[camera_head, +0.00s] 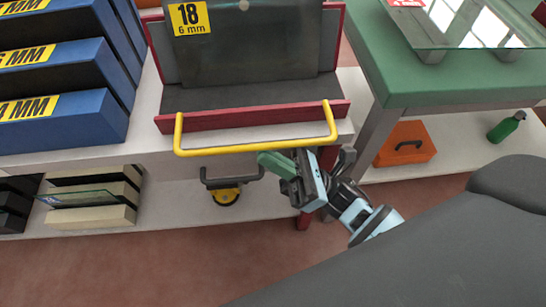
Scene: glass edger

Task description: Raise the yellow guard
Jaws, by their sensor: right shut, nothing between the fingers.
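The yellow guard (256,147) is a U-shaped yellow bar in front of the red front edge (215,119) of the glass edger. It spans the edger's width, its two ends turned back toward the red edge. My right gripper (268,160) has green fingertips, shut and empty, just below the right half of the bar. Whether the fingertips touch the bar cannot be told. My left gripper is not in view.
A grey pane with a yellow "18 6 mm" label (188,17) stands in the edger. Blue bins (65,124) stand at left, a green table (456,85) at right. A black handle with a yellow disc (226,196) sits below the guard. An orange box (405,143) lies on the lower shelf.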

